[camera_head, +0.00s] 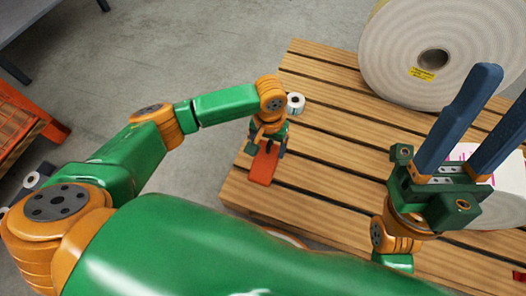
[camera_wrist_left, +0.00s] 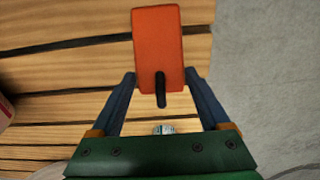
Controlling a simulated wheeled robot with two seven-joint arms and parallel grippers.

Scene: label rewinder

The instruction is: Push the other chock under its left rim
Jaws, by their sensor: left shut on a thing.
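An orange chock (camera_head: 264,163) is held by my left gripper (camera_head: 267,146) at the left end of the slatted wooden pallet (camera_head: 300,193). In the left wrist view the chock (camera_wrist_left: 157,40) lies between the blue fingers, its dark handle or slot (camera_wrist_left: 160,90) towards the palm. I cannot tell whether the chock touches the slats. The large pale roll (camera_head: 395,50) with a dark core stands at the back right, apart from the chock. Its lower rim is near the slats. My right gripper (camera_head: 482,125) is open and empty, its blue fingers wide apart.
A second roll with pink print (camera_head: 508,185) is partly hidden behind my right gripper. A small white roll (camera_head: 295,103) is beside my left wrist. A red thing (camera_head: 520,275) shows at the lower right edge. Slats between chock and large roll are mostly clear.

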